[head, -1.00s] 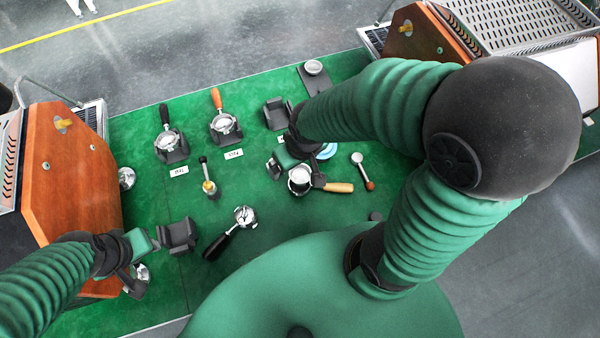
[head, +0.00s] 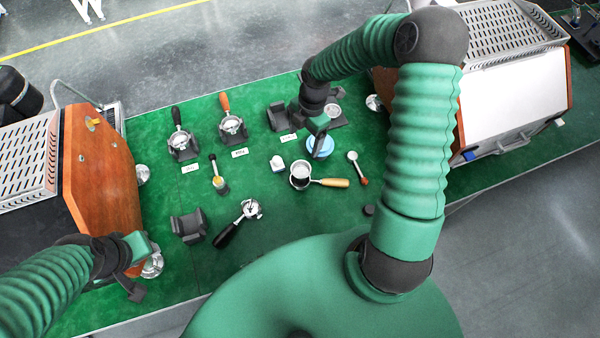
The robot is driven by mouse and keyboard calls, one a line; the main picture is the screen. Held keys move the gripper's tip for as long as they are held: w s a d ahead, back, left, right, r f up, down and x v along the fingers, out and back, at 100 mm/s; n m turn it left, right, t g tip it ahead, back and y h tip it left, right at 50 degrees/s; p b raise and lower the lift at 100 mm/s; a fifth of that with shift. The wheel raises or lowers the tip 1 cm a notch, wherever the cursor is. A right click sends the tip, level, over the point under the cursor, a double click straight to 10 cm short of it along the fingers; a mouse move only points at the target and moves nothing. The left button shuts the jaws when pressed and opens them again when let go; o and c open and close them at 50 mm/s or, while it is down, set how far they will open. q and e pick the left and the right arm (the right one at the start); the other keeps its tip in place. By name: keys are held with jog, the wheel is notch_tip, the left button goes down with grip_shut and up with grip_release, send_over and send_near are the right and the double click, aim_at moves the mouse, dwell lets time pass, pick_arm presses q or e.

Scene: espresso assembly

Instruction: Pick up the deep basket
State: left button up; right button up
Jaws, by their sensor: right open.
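A small silver basket (head: 333,110), which I take to be the deep basket, sits on a dark flat stand (head: 340,124) at the back right of the green mat. My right gripper (head: 331,106) is open, with its fingers spread around or just above the basket. The gripper partly hides the basket, and I cannot tell if they touch. My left gripper (head: 139,270) looks open and empty, beside the left machine at the mat's left side.
A portafilter with a light wooden handle (head: 333,183), a blue disc (head: 320,147) and a small spoon-like tool (head: 357,168) lie nearby. Two portafilters (head: 182,144) (head: 233,128) rest in dark holders. Espresso machines (head: 100,165) (head: 520,100) stand at both ends.

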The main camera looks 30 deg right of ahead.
send_near(301, 171)
jog(key=shift+w+a+f, duration=0.1)
jog(key=shift+a+f, duration=0.2)
jog(key=shift+f, duration=0.1)
jog(key=shift+a+f, duration=0.3)
jog(key=shift+f, duration=0.35)
jog(key=f, duration=0.4)
jog(key=shift+s+a+f+p, duration=0.1)
jog(key=shift+s+a+p, duration=0.05)
jog(key=shift+s+p, duration=0.15)
jog(key=shift+w+f, duration=0.1)
jog(key=shift+f, duration=0.2)
jog(key=shift+d, duration=0.25)
jog(key=shift+a, duration=0.2)
jog(key=c, duration=1.2)
jog(key=shift+c, duration=0.2)
jog(key=shift+d+r, duration=0.1)
jog(key=shift+r, duration=0.05)
